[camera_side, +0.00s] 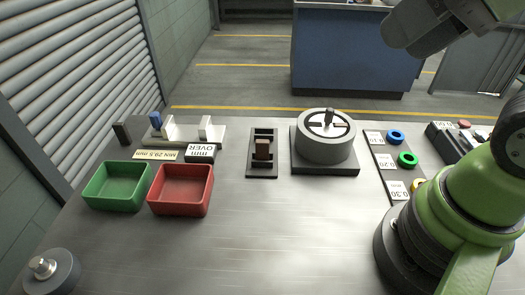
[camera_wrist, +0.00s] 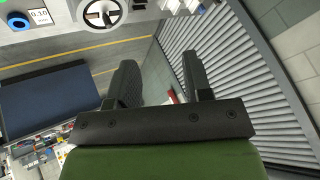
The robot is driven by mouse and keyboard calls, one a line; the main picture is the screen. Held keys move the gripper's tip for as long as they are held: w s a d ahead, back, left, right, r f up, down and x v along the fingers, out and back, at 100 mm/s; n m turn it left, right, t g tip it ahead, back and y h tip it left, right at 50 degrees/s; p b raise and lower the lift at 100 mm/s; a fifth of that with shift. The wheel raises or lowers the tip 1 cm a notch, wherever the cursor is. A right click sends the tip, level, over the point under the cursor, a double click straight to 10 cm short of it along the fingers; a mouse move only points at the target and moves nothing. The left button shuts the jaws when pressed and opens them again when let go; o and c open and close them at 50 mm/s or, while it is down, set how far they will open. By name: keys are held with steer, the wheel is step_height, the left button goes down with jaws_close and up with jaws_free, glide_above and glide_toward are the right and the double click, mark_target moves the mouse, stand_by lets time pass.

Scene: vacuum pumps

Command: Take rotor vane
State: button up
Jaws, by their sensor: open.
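The pump also shows at the top of the wrist view (camera_wrist: 103,21). My gripper (camera_wrist: 160,62) is open, with nothing between its fingers. It is high and away from the table; its fingers are outside the side view.
A green bin (camera_side: 116,205) and a red bin (camera_side: 181,212) stand at the left. Behind them is a pale gauge stand (camera_side: 205,138) with a blue piece. A strip of coloured rings (camera_side: 407,159) lies right of the pump. The front middle of the table is clear.

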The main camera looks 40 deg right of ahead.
steer(key=w+f+n+g, duration=0.1)
steer(key=w+n+g, duration=0.25)
steer(key=w, duration=0.45)
steer(key=n+g+h, duration=0.2)
steer(key=n+g, duration=0.1)
steer(key=n, duration=0.5)
glide_toward(262, 141)
steer(key=shift+n+g, duration=0.35)
steer(key=shift+n, duration=0.3)
step_height(262, 141, down, 6)
steer(key=shift+f, duration=0.1)
steer(key=shift+w+f, duration=0.15)
steer(key=shift+f, duration=1.35)
steer(key=shift+w+f, duration=0.15)
steer(key=shift+f, duration=1.35)
jaws_close()
